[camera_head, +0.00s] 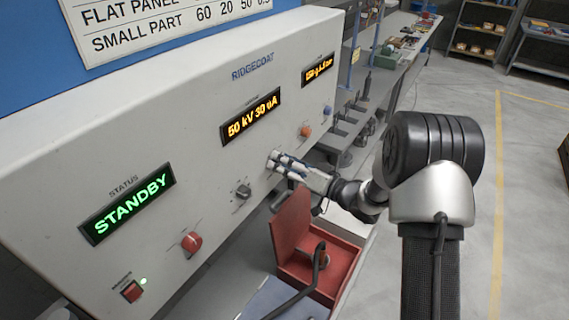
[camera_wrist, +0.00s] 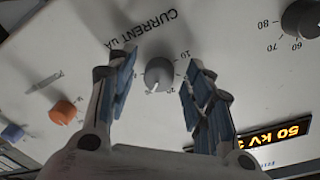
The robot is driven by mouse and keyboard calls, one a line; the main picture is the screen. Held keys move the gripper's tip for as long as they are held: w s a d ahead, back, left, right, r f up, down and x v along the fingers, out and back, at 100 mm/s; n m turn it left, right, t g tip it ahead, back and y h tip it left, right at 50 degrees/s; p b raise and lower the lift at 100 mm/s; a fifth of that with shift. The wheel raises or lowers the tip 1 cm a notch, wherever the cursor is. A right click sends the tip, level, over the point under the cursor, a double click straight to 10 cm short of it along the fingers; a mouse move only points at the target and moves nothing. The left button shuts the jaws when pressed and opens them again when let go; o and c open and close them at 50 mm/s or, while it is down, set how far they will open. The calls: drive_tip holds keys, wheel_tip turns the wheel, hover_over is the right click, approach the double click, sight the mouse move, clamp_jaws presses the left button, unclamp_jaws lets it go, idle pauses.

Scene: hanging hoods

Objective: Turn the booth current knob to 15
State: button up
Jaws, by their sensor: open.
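The grey booth current knob (camera_wrist: 159,74) sits on the pale panel beside the label CURRENT uA in the wrist view. Its white pointer line faces the lower part of the picture; the small scale numbers there are hard to read. My gripper (camera_wrist: 161,76) is open, with one finger on each side of the knob and a visible gap at both sides. In the head view my gripper (camera_head: 278,162) is at the panel face and hides the knob. The amber display (camera_head: 250,117) reads 50 kV 30 uA.
A dark knob (camera_head: 243,191) is left of my gripper, and an orange knob (camera_head: 305,131) and a blue knob (camera_head: 327,110) are to its right. A red knob (camera_head: 191,242) and the STANDBY display (camera_head: 128,204) are further left. An open red box (camera_head: 291,229) stands below my gripper.

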drive_tip(key=shift+c, duration=0.3)
drive_tip(key=c, duration=1)
drive_tip(key=shift+b, duration=0.35)
drive_tip(key=shift+w+d+f+n+g+y+b, duration=0.15)
drive_tip(key=shift+n+y+b, duration=0.2)
drive_tip(key=shift+n+b, duration=4.85)
drive_tip(key=shift+w+d+r+n+g+y+b, duration=0.15)
drive_tip(key=shift+n+y+b, duration=0.2)
drive_tip(key=shift+n+b, duration=4.85)
drive_tip(key=shift+a, duration=0.1)
